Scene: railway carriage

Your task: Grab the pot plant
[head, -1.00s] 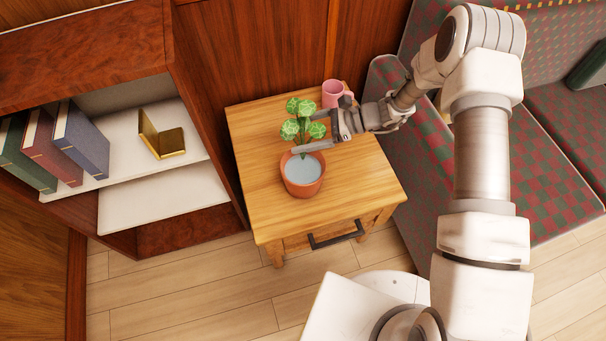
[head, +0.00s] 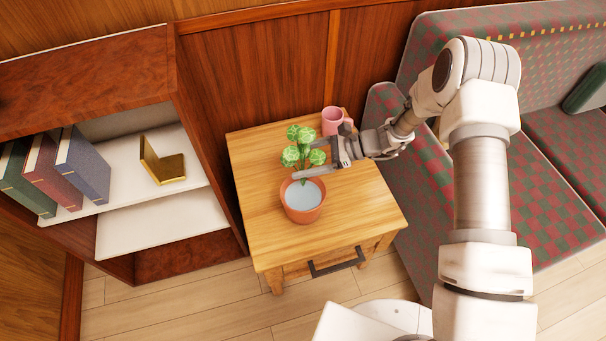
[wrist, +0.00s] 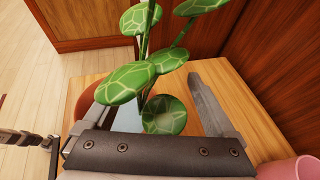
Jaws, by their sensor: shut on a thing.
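The pot plant (head: 302,212) is a terracotta pot with a grey-blue top surface and several round green patterned leaves. It stands upright on the small wooden table (head: 255,170). My gripper (head: 305,168) reaches in from the right, with its fingers at the plant just above the pot's back rim. It is shut on the plant. Part of the pot (wrist: 86,100) shows at the left.
A pink mug (head: 332,122) stands at the table's back edge, close to my gripper. A shelf unit (head: 205,170) with books (head: 82,165) and a gold object (head: 163,164) stands left. A patterned seat (head: 565,150) is right. Wood panelling rises behind. The table's front is clear.

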